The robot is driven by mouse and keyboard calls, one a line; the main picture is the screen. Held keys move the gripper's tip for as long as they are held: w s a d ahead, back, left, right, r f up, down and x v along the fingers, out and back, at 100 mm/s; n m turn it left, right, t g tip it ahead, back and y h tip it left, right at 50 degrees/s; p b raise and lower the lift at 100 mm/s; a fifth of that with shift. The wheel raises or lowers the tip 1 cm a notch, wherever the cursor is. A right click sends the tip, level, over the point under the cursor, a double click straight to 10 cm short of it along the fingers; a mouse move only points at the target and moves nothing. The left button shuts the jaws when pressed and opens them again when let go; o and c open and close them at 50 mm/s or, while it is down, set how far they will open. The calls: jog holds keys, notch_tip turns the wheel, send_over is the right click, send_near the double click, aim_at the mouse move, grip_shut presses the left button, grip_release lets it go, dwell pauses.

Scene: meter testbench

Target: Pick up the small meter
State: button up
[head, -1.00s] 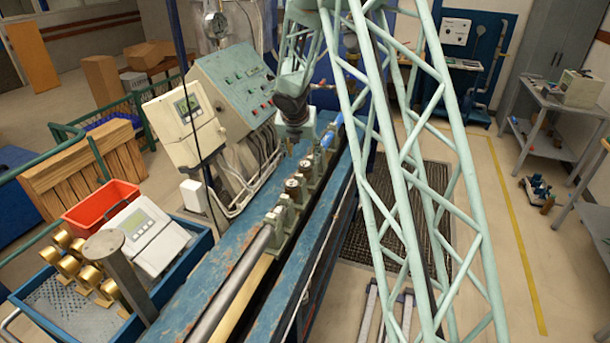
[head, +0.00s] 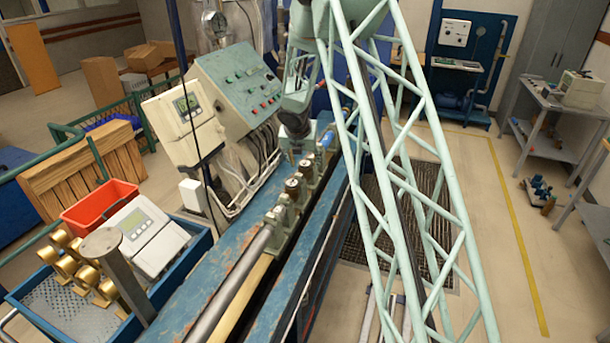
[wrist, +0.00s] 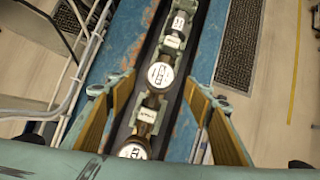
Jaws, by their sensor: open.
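Several small meters with round white dials sit in a row on the bench rail. In the wrist view one meter (wrist: 160,74) lies in the middle between my fingers, and another (wrist: 134,150) is nearer the bottom edge. In the head view small brass-coloured meters (head: 291,186) stand in line along the bench. My gripper (wrist: 157,84) is open and empty, its two yellowish fingers on either side of the row. The head view does not show the fingertips clearly; the arm's end is above the far part of the row.
The blue bench (head: 205,268) carries a long grey pipe (head: 232,282). A sloped control panel (head: 238,85) and a display box (head: 185,122) stand close on the left. A blue-rimmed tray (head: 185,262) with brass parts and a red bin (head: 98,205) is at lower left.

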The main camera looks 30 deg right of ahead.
aim_at(304, 164)
jog(key=shift+f, duration=0.1)
jog(key=shift+b+x, duration=0.35)
jog(key=shift+x, duration=2.15)
jog(key=shift+c, duration=0.7)
jog(key=c, duration=1.1)
jog(key=shift+o, duration=0.2)
jog(key=shift+r+p, duration=1.9)
jog(key=shift+r, duration=3.15)
jog(key=shift+w+d, duration=0.1)
jog(key=shift+w, duration=0.05)
